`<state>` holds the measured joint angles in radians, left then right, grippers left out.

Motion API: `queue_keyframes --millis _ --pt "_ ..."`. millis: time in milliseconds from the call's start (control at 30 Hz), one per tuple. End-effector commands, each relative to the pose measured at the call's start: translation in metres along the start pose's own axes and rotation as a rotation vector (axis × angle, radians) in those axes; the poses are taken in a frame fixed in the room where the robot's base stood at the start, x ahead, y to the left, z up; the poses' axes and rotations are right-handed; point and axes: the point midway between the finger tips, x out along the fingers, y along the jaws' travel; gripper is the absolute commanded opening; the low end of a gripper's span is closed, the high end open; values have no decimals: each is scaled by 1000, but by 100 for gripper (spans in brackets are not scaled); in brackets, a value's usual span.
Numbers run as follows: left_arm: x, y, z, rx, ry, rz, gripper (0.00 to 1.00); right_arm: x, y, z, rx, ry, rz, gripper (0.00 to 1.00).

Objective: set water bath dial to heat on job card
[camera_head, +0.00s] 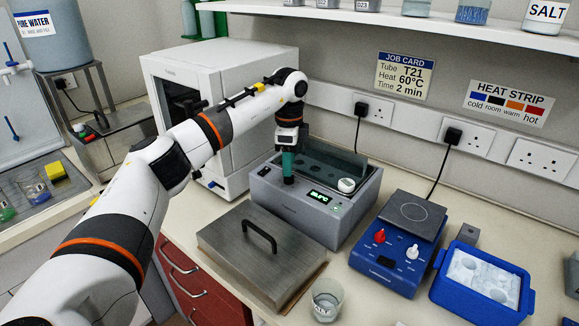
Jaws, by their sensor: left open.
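The grey water bath (310,228) stands on the bench in the middle, its dark top openings partly hidden by my arm. Its white round dial (347,185) sits at the right of the top front edge. A small green-lit display (319,196) is left of the dial; its digits are too small to read surely. The job card (403,76) on the wall reads Tube T21, Heat 60°C, Time 2 min. My left gripper (289,180) points down over the left part of the bath, open, to the left of the dial and apart from it. My right gripper is out of view.
A metal lid (262,262) with a black handle lies in front of the bath. A glass beaker (326,299) stands beside it. A blue device (385,262) with red and white knobs and a blue ice tray (483,282) are at the right. A white machine (215,70) stands behind my arm.

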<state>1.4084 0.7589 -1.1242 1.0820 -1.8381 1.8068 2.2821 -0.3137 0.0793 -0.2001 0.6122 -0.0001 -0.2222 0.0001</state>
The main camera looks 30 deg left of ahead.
Motion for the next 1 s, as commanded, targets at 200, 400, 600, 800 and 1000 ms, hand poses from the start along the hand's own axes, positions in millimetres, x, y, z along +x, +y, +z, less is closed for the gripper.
queue_keyframes --millis 200,400,600,800,1000 --pt "24 0 0 1 0 0 46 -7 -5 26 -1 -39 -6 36" --pt "31 0 0 1 -1 1 46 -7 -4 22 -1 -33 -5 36" --pt "31 0 0 1 -1 1 41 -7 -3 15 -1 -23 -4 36" --pt "30 0 0 1 -1 1 8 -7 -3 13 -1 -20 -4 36" --pt "30 0 0 6 -1 0 1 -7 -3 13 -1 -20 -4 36"
